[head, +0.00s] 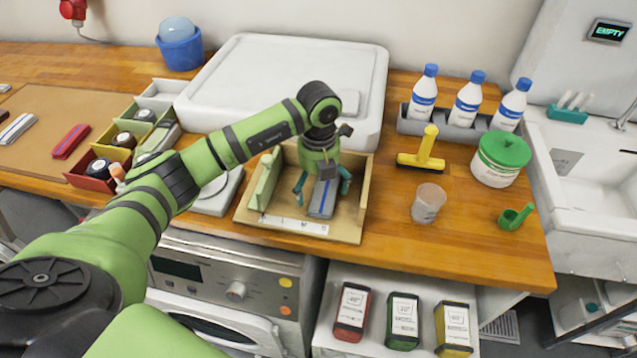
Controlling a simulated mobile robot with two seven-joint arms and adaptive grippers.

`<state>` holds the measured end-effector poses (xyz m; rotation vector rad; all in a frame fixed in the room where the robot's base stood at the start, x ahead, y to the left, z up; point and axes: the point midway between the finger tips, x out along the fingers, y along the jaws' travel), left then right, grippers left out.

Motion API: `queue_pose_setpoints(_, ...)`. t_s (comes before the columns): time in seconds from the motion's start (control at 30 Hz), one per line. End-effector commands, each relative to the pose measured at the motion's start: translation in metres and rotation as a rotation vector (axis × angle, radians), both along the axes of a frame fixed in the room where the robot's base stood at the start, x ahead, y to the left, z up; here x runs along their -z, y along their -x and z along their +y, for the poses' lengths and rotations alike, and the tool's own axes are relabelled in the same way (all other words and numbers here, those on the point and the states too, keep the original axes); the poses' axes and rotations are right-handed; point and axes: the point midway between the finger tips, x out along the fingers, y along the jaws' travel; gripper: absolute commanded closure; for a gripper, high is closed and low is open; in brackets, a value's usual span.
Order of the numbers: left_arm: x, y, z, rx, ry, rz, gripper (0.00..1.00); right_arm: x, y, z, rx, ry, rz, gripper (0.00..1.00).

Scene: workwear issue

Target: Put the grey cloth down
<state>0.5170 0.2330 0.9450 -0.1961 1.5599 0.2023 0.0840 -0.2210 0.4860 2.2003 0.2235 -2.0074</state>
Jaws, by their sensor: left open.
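The grey cloth (323,204) is folded, has a blue stripe, and lies in a shallow light wooden tray (345,231) near the table's front edge. My left gripper (322,186) points down over the cloth from above. Its teal fingers are spread, one on each side of the cloth's far part, and it is open. The gripper body hides the far end of the cloth. I cannot tell whether the fingers touch it. My right gripper is out of view.
A large white lidded box (285,60) stands just behind the tray. A yellow scraper-like tool (424,150), a clear cup (428,203) and a green-lidded tub (500,160) stand to the right. Small bins (101,170) stand left. Wood right of the tray is partly clear.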

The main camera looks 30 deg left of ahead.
Motion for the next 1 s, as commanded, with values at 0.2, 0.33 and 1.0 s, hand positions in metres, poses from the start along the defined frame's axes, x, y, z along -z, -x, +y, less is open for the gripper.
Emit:
queue_pose_setpoints(0.2,-0.022,-0.002,0.0,0.001,0.0,-0.006,0.0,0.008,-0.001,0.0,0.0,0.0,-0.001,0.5)
queue_pose_setpoints(0.33,-0.05,-0.002,0.0,0.001,0.001,-0.008,0.0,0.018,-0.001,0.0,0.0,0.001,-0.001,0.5)
queue_pose_setpoints(1.0,-0.123,0.0,0.0,0.0,0.0,0.001,0.0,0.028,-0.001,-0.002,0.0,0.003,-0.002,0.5)
